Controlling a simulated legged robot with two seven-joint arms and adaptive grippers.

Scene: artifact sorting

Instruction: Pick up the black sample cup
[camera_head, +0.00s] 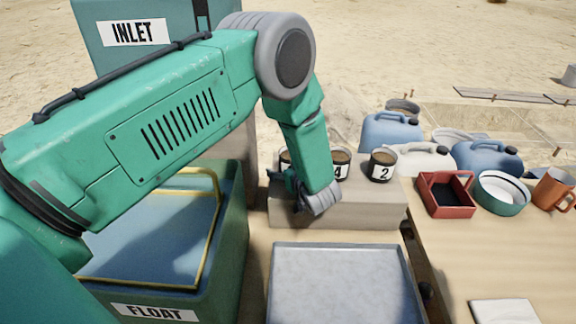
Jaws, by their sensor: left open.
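Three black sample cups with white labels stand in a row on a stone block (380,212). The right cup (383,166) reads 2. The middle cup (341,163) shows a 4 and is partly covered by my left arm. The left cup (285,161) is mostly hidden behind my arm, and its label cannot be read. All three look filled with something brown. My left gripper (308,197) points down at the front of the block, between the left and middle cups in the picture. It is open; whether it touches a cup cannot be told. My right gripper is out of view.
A grey tray (345,250) lies in front of the block. A green FLOAT tank (235,235) stands left, with a teal INLET box (185,45) behind. Blue jugs (392,132), a red bin (446,207), a green-rimmed bowl (501,205) and an orange mug (553,190) sit right.

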